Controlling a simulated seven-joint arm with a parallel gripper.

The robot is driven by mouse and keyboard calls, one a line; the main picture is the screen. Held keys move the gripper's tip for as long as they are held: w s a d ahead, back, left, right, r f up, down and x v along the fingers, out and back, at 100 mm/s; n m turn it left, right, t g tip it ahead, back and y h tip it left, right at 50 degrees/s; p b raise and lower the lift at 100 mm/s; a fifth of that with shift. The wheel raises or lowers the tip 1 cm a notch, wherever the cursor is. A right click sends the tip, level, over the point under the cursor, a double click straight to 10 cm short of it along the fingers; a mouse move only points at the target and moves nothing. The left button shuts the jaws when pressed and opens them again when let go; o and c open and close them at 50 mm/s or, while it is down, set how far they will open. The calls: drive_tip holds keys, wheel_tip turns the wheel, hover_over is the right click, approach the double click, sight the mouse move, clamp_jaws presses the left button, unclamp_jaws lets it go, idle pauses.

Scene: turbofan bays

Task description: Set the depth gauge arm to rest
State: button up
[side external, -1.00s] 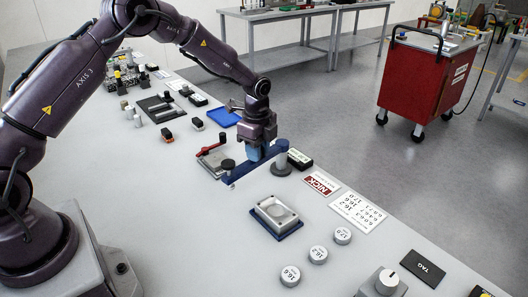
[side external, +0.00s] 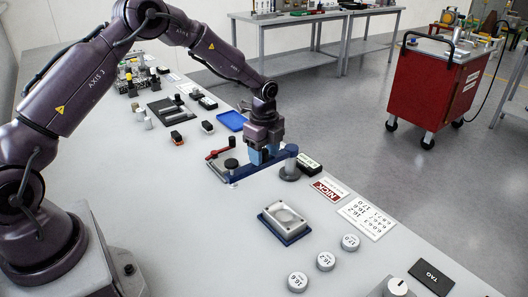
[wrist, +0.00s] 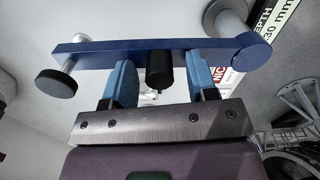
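The depth gauge arm is a dark blue bar (side external: 245,170) on a grey pivot post (side external: 290,171) at its right end. It has a black disc (side external: 231,163) at its free end, which also shows in the wrist view (wrist: 56,82). My gripper (side external: 263,157) is low over the bar. In the wrist view its two blue fingers (wrist: 160,80) stand apart on either side of a black knob (wrist: 159,69) on the bar, with a gap on each side. The gripper looks open.
A red-handled fixture (side external: 218,153) lies close left of the bar's free end. A black block (side external: 309,165) stands beside the pivot. A tray with a metal dish (side external: 285,222) and several round weights (side external: 326,261) lie nearer the camera. A blue tray (side external: 232,120) lies behind.

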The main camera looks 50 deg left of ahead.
wheel_tip(320, 180, up, 13)
idle(0.7)
drive_tip(key=s+d+r+n+t, duration=0.2)
drive_tip(key=s+r+n, duration=0.2)
drive_tip(key=s, duration=0.5)
drive_tip(key=s+d+r+n+t, duration=0.1)
drive_tip(key=s+d+r+n, duration=0.2)
drive_tip(key=s+n, duration=0.3)
drive_tip(key=s+d+r+n+t, duration=0.2)
drive_tip(key=s+r+n, duration=0.3)
drive_tip(key=s, duration=0.9)
drive_tip(key=shift+d+n+t, duration=0.3)
drive_tip(key=shift+d+n, duration=0.15)
drive_tip(key=shift+n, duration=0.15)
